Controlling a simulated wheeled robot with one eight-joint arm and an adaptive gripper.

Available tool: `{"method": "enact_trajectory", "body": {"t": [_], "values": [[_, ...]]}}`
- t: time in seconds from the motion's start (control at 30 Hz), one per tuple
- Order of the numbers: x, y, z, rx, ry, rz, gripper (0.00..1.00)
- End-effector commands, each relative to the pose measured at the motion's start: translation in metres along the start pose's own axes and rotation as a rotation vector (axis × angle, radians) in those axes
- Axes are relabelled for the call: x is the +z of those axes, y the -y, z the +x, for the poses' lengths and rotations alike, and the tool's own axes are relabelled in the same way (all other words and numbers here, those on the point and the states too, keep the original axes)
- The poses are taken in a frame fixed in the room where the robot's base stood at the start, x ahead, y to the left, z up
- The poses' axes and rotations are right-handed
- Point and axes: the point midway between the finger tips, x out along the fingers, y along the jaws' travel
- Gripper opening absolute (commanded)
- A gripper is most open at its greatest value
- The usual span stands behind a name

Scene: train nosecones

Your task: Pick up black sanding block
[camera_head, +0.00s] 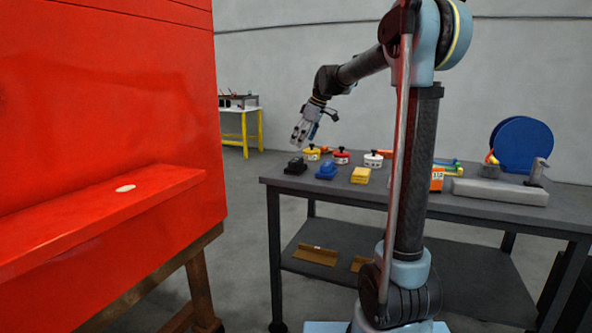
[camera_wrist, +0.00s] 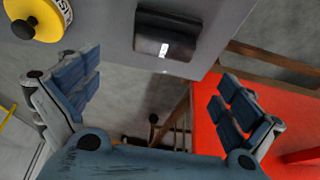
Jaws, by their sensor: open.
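The black sanding block (camera_head: 296,165) sits on the grey table (camera_head: 480,206) near its left end, left of a blue block (camera_head: 326,169). In the wrist view the black block (camera_wrist: 168,36) lies near the table edge, beyond the fingertips and roughly centred between them. My gripper (camera_head: 297,141) is above the black block, pointing down, with clear air between them. In the wrist view my gripper (camera_wrist: 160,92) has its two blue-padded fingers spread wide with nothing between them.
A yellow block (camera_head: 360,175) lies right of the blue one. Yellow, red and white round pots (camera_head: 341,157) stand behind the blocks. A yellow pot (camera_wrist: 38,18) shows in the wrist view's upper left. A large red panel with a ledge (camera_head: 110,205) stands at left, apart from the table.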

Motion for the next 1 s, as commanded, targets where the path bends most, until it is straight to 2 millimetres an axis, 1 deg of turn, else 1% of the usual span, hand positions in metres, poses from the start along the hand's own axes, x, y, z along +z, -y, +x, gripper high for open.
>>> {"method": "enact_trajectory", "body": {"t": [0.03, 0.13, 0.2, 0.47, 0.63, 0.73, 0.87, 1.0], "values": [[0.0, 0.0, 0.009, 0.0, 0.0, -0.001, 1.0], [0.0, 0.0, 0.023, 0.0, 0.0, -0.001, 1.0], [0.0, 0.0, 0.03, 0.0, 0.0, -0.001, 1.0], [0.003, 0.001, 0.045, 0.0, 0.001, 0.0, 1.0], [0.009, 0.003, 0.068, 0.0, 0.001, 0.0, 1.0], [0.009, 0.003, 0.08, 0.0, 0.001, 0.0, 1.0], [0.009, 0.003, 0.088, 0.0, 0.001, 0.0, 1.0], [0.009, 0.003, 0.089, 0.0, 0.001, 0.0, 1.0]]}}
